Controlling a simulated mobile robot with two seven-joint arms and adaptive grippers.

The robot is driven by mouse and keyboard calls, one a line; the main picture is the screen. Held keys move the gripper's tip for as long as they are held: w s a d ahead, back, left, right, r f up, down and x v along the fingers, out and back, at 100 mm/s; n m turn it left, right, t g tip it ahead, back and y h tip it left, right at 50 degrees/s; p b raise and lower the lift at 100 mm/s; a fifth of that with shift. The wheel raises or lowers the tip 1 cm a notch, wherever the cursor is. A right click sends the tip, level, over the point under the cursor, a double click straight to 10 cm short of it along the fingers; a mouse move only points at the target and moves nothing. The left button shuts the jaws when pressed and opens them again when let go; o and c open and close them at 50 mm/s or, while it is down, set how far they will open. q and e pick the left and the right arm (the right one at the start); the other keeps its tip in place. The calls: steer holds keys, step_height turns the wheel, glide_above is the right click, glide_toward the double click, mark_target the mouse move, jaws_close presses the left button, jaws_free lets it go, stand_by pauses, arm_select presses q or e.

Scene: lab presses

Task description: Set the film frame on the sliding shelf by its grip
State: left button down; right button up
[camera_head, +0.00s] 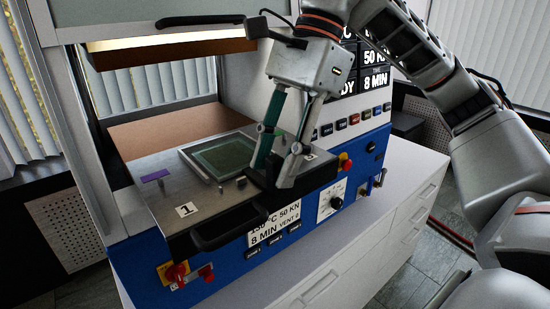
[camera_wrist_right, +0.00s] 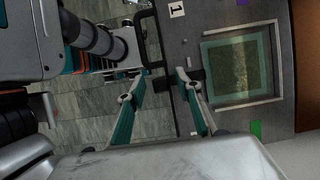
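The film frame (camera_head: 222,156) is a flat square with a greenish, see-through middle. It lies on the grey metal sliding shelf (camera_head: 165,205), which is pulled out of the press. In the wrist view the frame (camera_wrist_right: 207,68) lies right of my fingers, beside a pale angled bracket. A small dark block, perhaps its grip, shows at the frame's left side, partly behind a finger. My right gripper (camera_head: 272,178) points down at the shelf's front right, near the black handle. My left gripper is not in view.
The black shelf handle (camera_head: 232,228) sticks out at the front. The blue press front (camera_head: 135,270) carries red knobs and a dial. The upper press part (camera_head: 170,48) overhangs the shelf's back. A white cabinet (camera_head: 400,195) stands below and to the right.

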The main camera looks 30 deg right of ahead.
steer(key=v, duration=1.1)
steer(key=shift+r, duration=0.45)
